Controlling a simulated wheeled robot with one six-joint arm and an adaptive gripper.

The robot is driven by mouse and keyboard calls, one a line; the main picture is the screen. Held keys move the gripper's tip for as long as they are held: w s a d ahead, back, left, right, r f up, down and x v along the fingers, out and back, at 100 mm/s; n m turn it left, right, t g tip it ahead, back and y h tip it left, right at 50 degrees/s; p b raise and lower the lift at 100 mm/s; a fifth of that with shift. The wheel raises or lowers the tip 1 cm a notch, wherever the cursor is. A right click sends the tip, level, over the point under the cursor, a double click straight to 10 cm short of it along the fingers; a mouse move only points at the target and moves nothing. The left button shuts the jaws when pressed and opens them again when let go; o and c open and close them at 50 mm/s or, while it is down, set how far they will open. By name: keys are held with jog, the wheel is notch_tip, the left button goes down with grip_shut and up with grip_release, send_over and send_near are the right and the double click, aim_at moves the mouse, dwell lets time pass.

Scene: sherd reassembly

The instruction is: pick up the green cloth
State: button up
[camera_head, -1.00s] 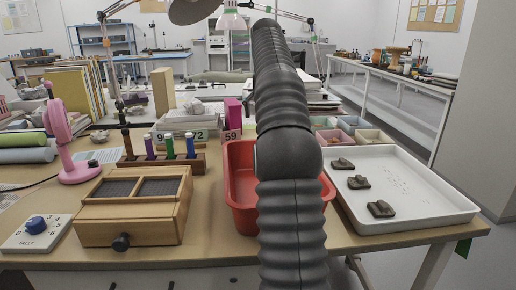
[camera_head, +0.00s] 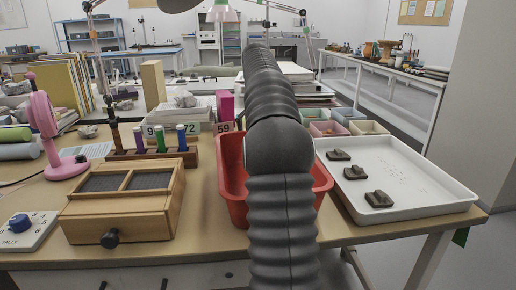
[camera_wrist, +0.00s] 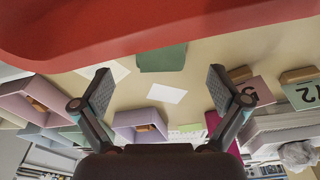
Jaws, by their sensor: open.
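A dark green flat patch (camera_wrist: 162,58), which looks like the green cloth, lies on the table in the wrist view. It is beside the red bin (camera_wrist: 160,22), whose rim covers part of it. My gripper (camera_wrist: 160,92) is open and empty, its fingers spread to the left and right of the patch's line in the picture. In the head view my arm hides the gripper and the area behind the red bin (camera_head: 232,190).
A white tray (camera_head: 440,207) with dark sherds stands right of the bin, and a wooden box (camera_head: 120,215) left.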

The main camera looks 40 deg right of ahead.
jog(key=f, duration=0.3)
jog(key=f+b, duration=0.1)
jog(key=shift+w+d+f, duration=0.3)
jog(key=shift+w+d, duration=0.05)
jog(key=shift+w, duration=0.05)
jog(key=shift+c, duration=0.3)
jog(key=c, duration=1.1)
jog(key=shift+r, duration=0.1)
notch_tip(320, 180, up, 10)
jog(key=p, duration=0.3)
